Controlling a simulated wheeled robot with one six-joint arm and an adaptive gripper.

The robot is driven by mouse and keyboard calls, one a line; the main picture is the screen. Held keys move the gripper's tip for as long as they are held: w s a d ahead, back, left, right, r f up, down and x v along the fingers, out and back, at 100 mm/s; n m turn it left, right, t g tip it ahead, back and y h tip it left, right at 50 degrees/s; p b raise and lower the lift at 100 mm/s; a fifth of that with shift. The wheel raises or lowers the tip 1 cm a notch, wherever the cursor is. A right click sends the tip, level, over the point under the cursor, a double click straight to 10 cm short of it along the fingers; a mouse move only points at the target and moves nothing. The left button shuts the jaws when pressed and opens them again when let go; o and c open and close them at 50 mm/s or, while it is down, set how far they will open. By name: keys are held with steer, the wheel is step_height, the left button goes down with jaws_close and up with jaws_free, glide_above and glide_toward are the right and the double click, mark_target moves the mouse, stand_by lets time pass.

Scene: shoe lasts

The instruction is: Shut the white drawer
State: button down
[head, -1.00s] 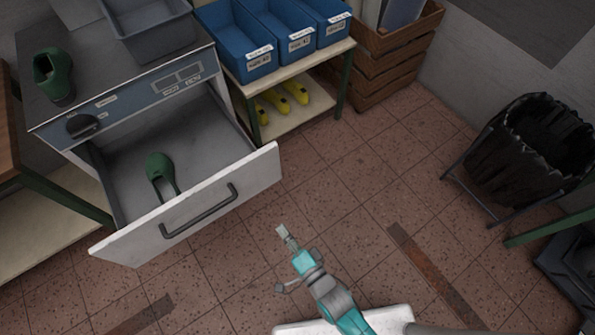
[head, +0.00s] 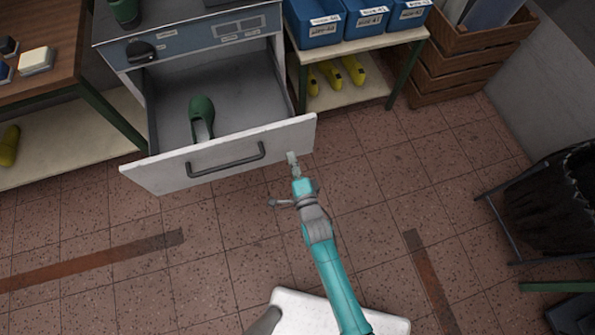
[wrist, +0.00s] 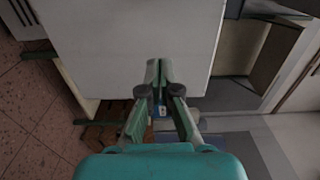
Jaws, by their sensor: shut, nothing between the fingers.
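The white drawer (head: 225,155) stands pulled out of a grey-blue cabinet (head: 205,40). Its front has a dark bar handle (head: 226,161). A green shoe last (head: 201,117) lies inside the drawer. My gripper (head: 292,156) is at the right end of the drawer front, to the right of the handle. Its fingers are shut together and hold nothing. In the wrist view the fingertips (wrist: 158,66) overlap a plain pale panel (wrist: 140,35), which looks like the drawer front. I cannot tell whether they touch it.
A dark knob (head: 141,51) sits on the cabinet above the drawer. A shelf with blue bins (head: 366,22) and yellow lasts (head: 332,75) stands to the right, beside wooden crates (head: 470,65). A wooden bench (head: 60,70) is on the left. The tiled floor before the drawer is clear.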

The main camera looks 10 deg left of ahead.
mark_target(285, 139)
steer(key=shift+x, duration=2.3)
steer(key=shift+w, duration=0.15)
